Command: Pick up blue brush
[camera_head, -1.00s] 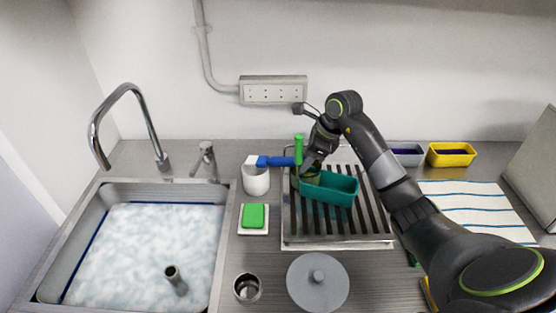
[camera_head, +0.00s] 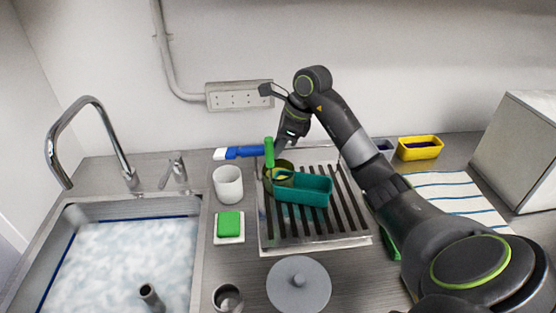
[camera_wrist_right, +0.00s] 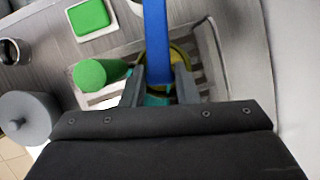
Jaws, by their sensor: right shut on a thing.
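The blue brush (camera_head: 245,152), with a blue handle and a white head, lies roughly level in the air. Its white end points left, above and behind the white cup (camera_head: 228,186). My right gripper (camera_head: 281,146) is shut on its handle, partly hidden behind a green handle (camera_head: 269,153). In the right wrist view, the blue brush (camera_wrist_right: 156,42) runs away between the two fingers of my right gripper (camera_wrist_right: 159,88). My left gripper is not in view.
The drying rack (camera_head: 318,243) holds a teal tray (camera_head: 304,190) and a round olive container beside the green handle. A green sponge (camera_head: 229,222), grey lid (camera_head: 298,285) and metal cup (camera_head: 228,297) stand nearby. A sink with a faucet (camera_head: 88,130) is left.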

